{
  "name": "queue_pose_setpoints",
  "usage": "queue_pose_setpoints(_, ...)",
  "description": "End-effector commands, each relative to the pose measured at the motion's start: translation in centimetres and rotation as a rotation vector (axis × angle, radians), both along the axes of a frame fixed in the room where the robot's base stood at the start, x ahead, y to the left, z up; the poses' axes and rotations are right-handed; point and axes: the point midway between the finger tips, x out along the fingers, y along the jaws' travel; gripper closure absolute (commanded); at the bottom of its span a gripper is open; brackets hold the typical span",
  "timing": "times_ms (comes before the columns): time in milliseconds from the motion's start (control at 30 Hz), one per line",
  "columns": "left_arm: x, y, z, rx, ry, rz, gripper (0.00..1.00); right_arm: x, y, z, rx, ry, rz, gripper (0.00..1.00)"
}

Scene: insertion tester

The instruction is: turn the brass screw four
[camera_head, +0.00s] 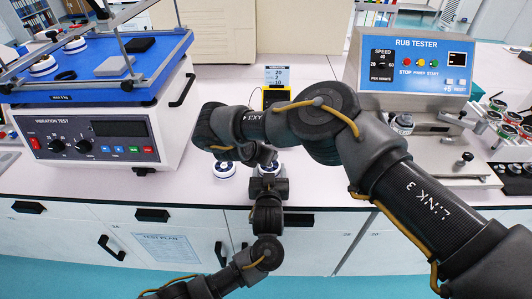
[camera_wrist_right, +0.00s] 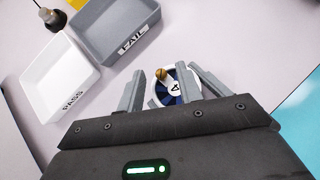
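In the right wrist view a brass screw (camera_wrist_right: 160,74) sticks up from a round blue-and-white piece (camera_wrist_right: 174,90) marked 4. My right gripper (camera_wrist_right: 166,74) is open, one grey finger on each side of the screw; I see no contact. In the head view two round white-and-blue pieces, one at left (camera_head: 224,169) and one at right (camera_head: 269,167), sit on the counter near my arms. I cannot tell which is number 4. My left arm reaches up from the bottom to the right piece; its gripper (camera_head: 268,187) shows too little to tell its state. My right gripper is mostly hidden there.
A white PASS tray (camera_wrist_right: 60,78) and grey FAIL tray (camera_wrist_right: 116,28) lie beside the screw. The vibration tester (camera_head: 100,140) stands at left, the rub tester (camera_head: 415,70) at right. A yellow-and-black device (camera_head: 274,95) stands behind my arms. The counter's front edge is close.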

Motion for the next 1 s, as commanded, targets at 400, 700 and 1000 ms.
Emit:
queue_pose_setpoints(400, 0.0, 0.0, 0.0, 0.000, 0.000, 0.000, 0.61, 0.1, 0.0, 7.2, -0.001, -0.005, 0.001, 0.65)
queue_pose_setpoints(700, 0.0, 0.0, 0.0, 0.000, -0.001, 0.000, 0.61, 0.0, 0.0, 9.8, 0.000, -0.001, -0.001, 0.65)
queue_pose_setpoints(1000, 0.0, 0.0, 0.1, 0.000, -0.001, 0.000, 0.61, 0.1, -0.1, 9.9, 0.000, -0.001, -0.002, 0.65)
